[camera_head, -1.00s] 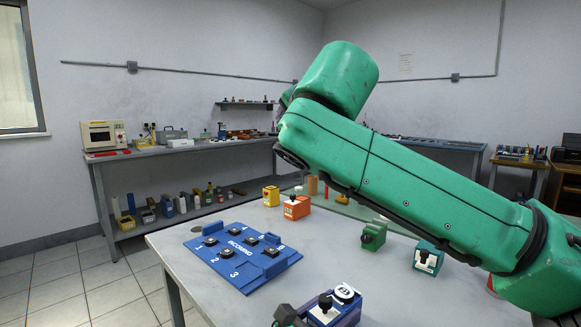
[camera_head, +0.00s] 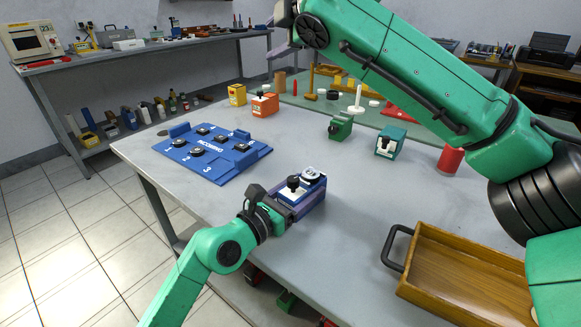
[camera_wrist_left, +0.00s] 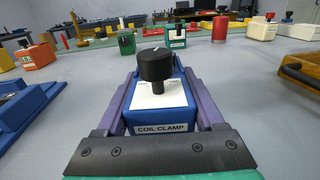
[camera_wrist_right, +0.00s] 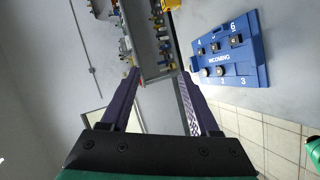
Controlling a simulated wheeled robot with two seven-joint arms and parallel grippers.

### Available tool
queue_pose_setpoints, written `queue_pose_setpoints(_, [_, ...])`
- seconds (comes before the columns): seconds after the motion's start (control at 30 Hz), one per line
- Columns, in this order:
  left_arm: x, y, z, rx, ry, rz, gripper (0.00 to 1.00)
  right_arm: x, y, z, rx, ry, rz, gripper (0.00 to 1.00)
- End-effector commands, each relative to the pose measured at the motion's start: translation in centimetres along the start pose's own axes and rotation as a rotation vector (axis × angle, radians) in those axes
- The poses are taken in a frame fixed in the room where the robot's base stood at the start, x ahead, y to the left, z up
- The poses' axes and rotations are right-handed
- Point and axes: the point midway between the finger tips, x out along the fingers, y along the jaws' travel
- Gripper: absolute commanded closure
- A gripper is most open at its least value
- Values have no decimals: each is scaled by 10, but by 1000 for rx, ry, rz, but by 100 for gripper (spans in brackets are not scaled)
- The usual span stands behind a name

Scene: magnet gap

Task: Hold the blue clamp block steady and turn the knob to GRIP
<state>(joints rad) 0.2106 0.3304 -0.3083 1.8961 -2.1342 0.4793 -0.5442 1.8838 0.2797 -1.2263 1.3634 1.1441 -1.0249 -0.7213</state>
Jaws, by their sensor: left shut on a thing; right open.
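The blue clamp block (camera_head: 312,200) stands on the grey table near its front edge. My left gripper (camera_head: 303,199) is shut on it, with a purple finger along each side. In the left wrist view the block (camera_wrist_left: 160,118) carries a "COIL CLAMP" label, a white plate and a black knob (camera_wrist_left: 156,66). The knob has a pale pointer line on top; no GRIP mark is readable. The knob also shows in the head view (camera_head: 293,183). My right gripper (camera_wrist_right: 160,95) is open and empty, held high and away from the block.
A blue "INCOMING" board (camera_head: 212,153) with black fittings lies to the left. A wooden tray (camera_head: 465,262) with a black handle stands front right. Green (camera_head: 341,126), teal (camera_head: 390,141) and orange (camera_head: 265,105) blocks stand farther back. The table around the clamp block is clear.

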Motion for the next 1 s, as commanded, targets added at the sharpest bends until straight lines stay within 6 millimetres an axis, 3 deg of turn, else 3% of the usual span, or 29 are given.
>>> queue_pose_setpoints(0.03, [0,0,1,0,-3,0,100,8,-26,26,248,32,-77,38])
queue_pose_setpoints(0.2, [0,0,1,0,-2,0,100,14,-118,78,1217,88,-390,38])
queue_pose_setpoints(0.37, [0,0,1,0,-1,0,100,-7,-187,106,2098,-2,-719,38])
queue_pose_setpoints(0.5, [0,0,0,0,-1,0,100,-39,-232,121,2818,-208,-1053,38])
queue_pose_setpoints(0.53, [0,0,0,0,-1,0,100,-46,-241,122,-2882,268,1108,38])
queue_pose_setpoints(0.6, [0,0,0,0,-1,0,100,-63,-260,122,-2504,354,1042,38])
queue_pose_setpoints(0.73, [0,0,0,0,-1,0,100,-85,-278,123,-2008,447,947,38])
queue_pose_setpoints(0.83, [0,0,0,0,-1,0,100,-93,-281,122,-1838,477,917,38])
queue_pose_setpoints(1.0, [0,0,0,0,-1,0,100,-82,-279,106,-1802,485,915,38])
